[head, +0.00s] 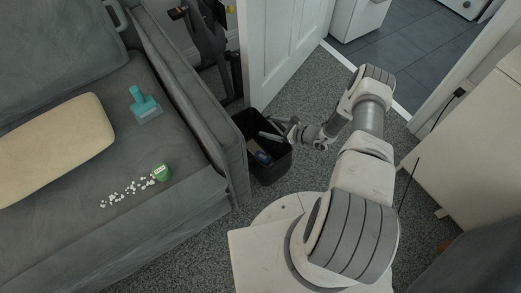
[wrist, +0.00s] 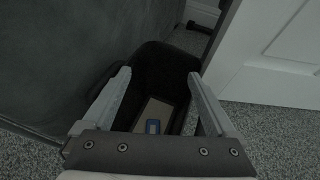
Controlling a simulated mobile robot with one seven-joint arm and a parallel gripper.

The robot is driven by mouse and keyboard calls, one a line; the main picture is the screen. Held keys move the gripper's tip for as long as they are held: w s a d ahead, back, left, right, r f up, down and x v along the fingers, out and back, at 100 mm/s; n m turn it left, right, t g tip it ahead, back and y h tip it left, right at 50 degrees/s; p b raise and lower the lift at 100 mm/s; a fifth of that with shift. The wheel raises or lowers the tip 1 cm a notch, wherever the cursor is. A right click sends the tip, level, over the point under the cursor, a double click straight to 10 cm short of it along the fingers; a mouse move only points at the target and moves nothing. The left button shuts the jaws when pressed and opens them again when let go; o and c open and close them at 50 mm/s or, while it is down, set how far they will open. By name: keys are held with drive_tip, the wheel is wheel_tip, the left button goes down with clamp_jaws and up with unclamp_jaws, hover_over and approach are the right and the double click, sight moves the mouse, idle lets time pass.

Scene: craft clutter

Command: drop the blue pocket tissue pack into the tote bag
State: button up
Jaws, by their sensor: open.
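The black tote bag (head: 271,176) stands open on the carpet beside the sofa. In the wrist view the bag (wrist: 166,62) shows between and beyond my fingers. A small blue pack (head: 263,157), which looks like the pocket tissue pack, lies inside the bag. In the wrist view the blue pack (wrist: 153,127) rests near a beige surface low in the bag; its exact contact is unclear. My gripper (head: 276,130) is over the bag's mouth, with its fingers spread apart. The wrist view shows my gripper (wrist: 159,75) with nothing between its fingertips.
The grey sofa (head: 195,105) borders the bag on the left. On its seat are a teal brush-like item (head: 145,103), a green tub (head: 161,172) with spilled white bits, and a cream cushion (head: 55,148). A white door (head: 290,50) stands behind the bag.

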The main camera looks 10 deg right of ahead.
drive_tip(key=p+v, duration=0.3)
drive_tip(key=v, duration=1)
drive_tip(key=shift+s+d, duration=0.2)
drive_tip(key=shift+d, duration=0.05)
drive_tip(key=shift+r, duration=0.15)
